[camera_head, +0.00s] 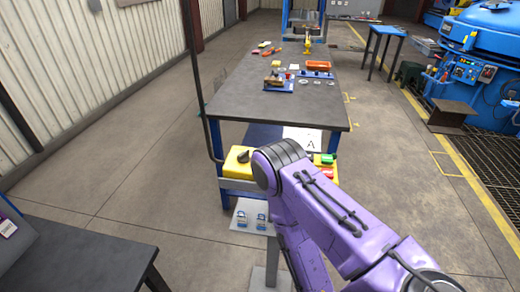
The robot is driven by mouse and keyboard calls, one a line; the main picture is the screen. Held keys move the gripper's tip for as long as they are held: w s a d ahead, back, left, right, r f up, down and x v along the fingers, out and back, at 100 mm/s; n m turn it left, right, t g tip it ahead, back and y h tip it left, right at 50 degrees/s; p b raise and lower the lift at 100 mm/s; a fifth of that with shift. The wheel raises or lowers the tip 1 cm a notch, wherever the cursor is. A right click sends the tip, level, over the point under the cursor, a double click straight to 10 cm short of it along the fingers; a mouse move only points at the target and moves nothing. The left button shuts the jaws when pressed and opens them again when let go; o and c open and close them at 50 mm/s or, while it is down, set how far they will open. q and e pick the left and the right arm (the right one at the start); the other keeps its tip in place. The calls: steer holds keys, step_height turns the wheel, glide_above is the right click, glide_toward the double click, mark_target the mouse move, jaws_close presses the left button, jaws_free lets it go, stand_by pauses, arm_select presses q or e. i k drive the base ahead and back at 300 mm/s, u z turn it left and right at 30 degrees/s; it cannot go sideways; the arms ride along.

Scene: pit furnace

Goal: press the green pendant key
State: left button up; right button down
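A yellow pendant box (235,165) sits at the near end of the workbench. Its middle is hidden behind my purple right arm. The green key (325,159) shows on the right part of the pendant, just right of my arm. A red key (326,174) is just below it in the picture. My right arm reaches in from the bottom right and bends over the pendant. Its gripper is hidden, so I cannot see its fingers or whether it touches anything. My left gripper is not in view.
The dark workbench (260,106) stands beyond the pendant, with an orange tray (318,66) and small tools at its far end. A dark table (75,262) is at the lower left. Blue machinery (485,45) stands at the right. The floor between is clear.

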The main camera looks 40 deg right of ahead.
mark_target(326, 158)
steer(key=u, duration=0.3)
steer(key=k, duration=0.4)
steer(key=z, duration=1.25)
